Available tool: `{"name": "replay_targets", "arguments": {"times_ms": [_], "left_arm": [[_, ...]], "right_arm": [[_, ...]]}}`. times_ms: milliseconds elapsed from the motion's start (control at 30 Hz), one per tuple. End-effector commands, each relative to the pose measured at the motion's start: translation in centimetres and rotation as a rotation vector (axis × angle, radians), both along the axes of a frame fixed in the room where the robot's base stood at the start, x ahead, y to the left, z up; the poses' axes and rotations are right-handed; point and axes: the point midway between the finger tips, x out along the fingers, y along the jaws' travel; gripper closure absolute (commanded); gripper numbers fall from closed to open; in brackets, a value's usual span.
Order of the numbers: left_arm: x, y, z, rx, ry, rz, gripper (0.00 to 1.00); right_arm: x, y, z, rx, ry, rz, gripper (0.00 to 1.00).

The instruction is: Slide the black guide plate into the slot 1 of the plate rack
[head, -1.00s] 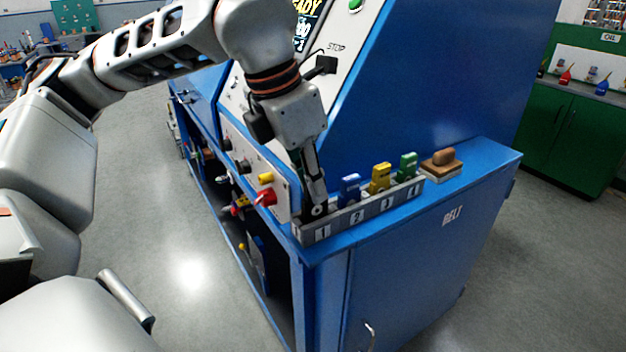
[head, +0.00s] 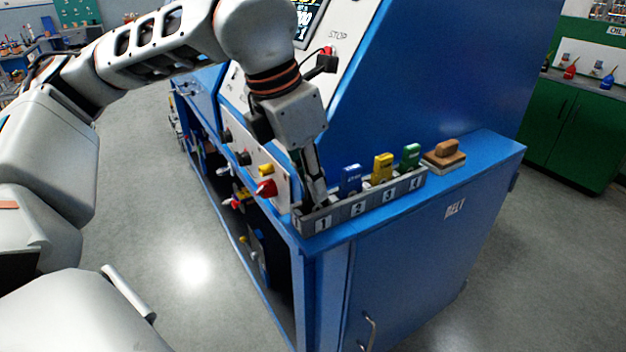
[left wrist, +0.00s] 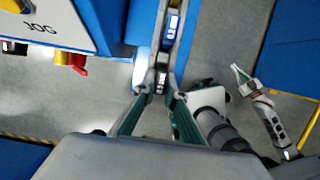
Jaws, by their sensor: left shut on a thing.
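The grey plate rack (head: 341,217) stands on the blue cabinet's top, with slots labelled 1 to 4. My left gripper (head: 317,198) points down at slot 1, its fingertips close to the rack's top. It is shut on the black guide plate (left wrist: 160,82), a small dark piece with a light mark between the fingertips in the left wrist view. The fingers hide most of the plate in the head view, and I cannot tell how deep it sits. Blue (head: 350,179), yellow (head: 382,168) and green (head: 410,157) plates stand in slots 2, 3 and 4. My right gripper (left wrist: 243,76) shows small in the left wrist view.
A brown-handled block (head: 444,154) sits on the cabinet top beyond slot 4. A control panel with a red knob (head: 266,188) and a yellow knob (head: 266,170) is close left of my left gripper. The blue machine's sloped housing (head: 430,70) rises behind the rack.

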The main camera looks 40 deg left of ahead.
Motion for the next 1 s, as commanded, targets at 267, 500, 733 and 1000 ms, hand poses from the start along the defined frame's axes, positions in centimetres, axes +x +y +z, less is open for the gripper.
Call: {"name": "replay_targets", "arguments": {"times_ms": [267,500,733,1000], "left_arm": [[0.0,0.0,-0.2,0.000,0.000,0.000,0.70],[0.0,0.0,-0.1,0.000,0.000,0.000,0.70],[-0.6,0.2,2.3,-0.001,-0.005,-0.001,0.70],[-2.2,0.9,7.6,-0.001,-0.004,0.000,0.70]], "right_arm": [[-0.1,0.0,-0.2,0.000,0.002,0.001,1.00],[-0.1,-0.1,-0.3,-0.003,0.005,0.001,1.00],[-0.1,-0.1,-0.2,-0.002,0.003,0.000,1.00],[-0.1,0.0,-0.2,-0.001,0.002,0.000,1.00]]}}
